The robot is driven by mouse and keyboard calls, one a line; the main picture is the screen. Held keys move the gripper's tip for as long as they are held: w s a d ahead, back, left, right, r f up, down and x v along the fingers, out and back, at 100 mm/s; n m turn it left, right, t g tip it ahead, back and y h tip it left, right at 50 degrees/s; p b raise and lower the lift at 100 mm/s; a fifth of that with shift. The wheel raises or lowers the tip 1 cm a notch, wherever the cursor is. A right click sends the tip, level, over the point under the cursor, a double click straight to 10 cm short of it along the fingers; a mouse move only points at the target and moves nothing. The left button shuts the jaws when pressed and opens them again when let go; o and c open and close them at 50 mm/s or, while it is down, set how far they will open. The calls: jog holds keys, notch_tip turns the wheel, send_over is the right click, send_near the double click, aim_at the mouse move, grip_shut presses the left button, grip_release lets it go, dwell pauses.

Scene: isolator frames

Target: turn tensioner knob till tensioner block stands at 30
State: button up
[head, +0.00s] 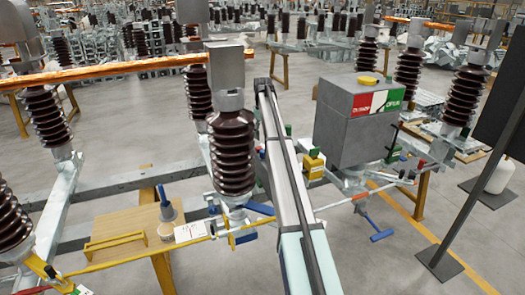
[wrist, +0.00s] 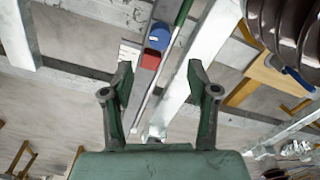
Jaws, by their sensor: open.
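In the wrist view my gripper (wrist: 160,72) is open, its two green fingers apart with nothing held between them. Beyond the fingertips, a round blue piece (wrist: 160,36), which looks like the tensioner knob, sits near a green rod. Just below it is a red block (wrist: 150,60), probably the tensioner block. A pale strip (wrist: 130,54) lies beside the red block and may be the scale. Its marks are too small to read, so the block's position cannot be told. The fingers appear apart from both pieces. I cannot make out my gripper in the head view.
A brown ribbed insulator (head: 232,150) stands in the middle; another insulator fills the wrist view's upper right (wrist: 290,40). A grey box with a red and green label (head: 357,120) stands to the right. A wooden board (head: 125,232) with a yellow handle lies at lower left.

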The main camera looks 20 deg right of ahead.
aim_at(263, 151)
notch_tip(263, 151, down, 10)
jog(key=p, duration=0.2)
jog(key=shift+f+p, duration=0.2)
jog(key=shift+p, duration=0.2)
grip_shut()
